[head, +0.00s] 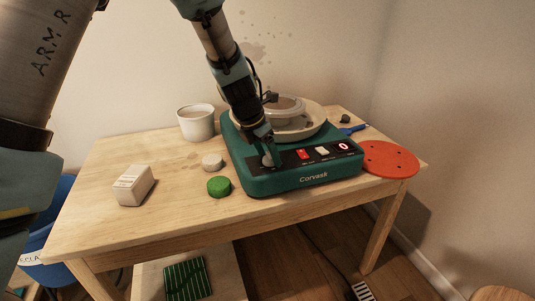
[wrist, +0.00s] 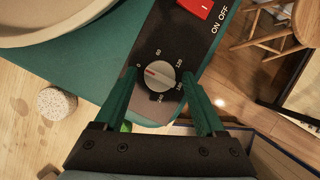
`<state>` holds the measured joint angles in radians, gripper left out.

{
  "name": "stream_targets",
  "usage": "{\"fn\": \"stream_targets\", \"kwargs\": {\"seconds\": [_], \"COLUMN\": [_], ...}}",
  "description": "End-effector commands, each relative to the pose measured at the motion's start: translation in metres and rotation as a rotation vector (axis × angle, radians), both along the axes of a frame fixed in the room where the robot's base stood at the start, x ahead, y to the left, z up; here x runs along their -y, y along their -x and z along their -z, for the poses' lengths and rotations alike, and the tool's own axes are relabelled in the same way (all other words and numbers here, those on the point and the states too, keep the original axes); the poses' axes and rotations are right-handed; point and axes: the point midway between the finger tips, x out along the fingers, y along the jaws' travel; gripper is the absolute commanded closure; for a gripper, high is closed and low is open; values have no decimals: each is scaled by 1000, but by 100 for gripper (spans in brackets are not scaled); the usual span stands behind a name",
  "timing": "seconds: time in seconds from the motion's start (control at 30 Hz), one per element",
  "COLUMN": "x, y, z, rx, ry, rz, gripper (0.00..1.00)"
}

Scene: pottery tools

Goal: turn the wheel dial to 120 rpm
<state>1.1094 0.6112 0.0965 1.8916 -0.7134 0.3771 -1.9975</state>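The teal wheel machine (head: 262,184) stands on the table. Its grey dial (wrist: 160,76) sits on a black panel marked 0, 60, 120, 180 and 240. The dial's red mark lies on its left side, pointing towards 0. The red display (head: 344,146) reads 0. My gripper (wrist: 157,80) is open, with one green finger on each side of the dial; a gap shows between dial and fingers. In the head view my gripper (head: 268,157) is low over the panel's left end and hides the dial.
A red rocker switch (head: 303,154) marked ON OFF and a pale switch (head: 322,151) are beside the dial. The wheel basin (head: 312,127) is behind. A green round lid (head: 218,186), a pale sponge (head: 212,161), a cream block (head: 133,185) and an orange disc (head: 390,158) lie around.

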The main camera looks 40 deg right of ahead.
Motion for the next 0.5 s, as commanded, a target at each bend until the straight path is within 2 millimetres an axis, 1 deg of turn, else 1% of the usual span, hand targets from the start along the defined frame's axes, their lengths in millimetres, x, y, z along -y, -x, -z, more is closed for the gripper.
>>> {"fn": "stream_targets", "kwargs": {"seconds": [0.03,0.07,0.5], "x": [0,0,0], "y": [0,0,0], "z": [0,0,0], "rx": [0,0,0], "ry": [0,0,-1], "rz": [0,0,0], "gripper": [35,38,88]}}
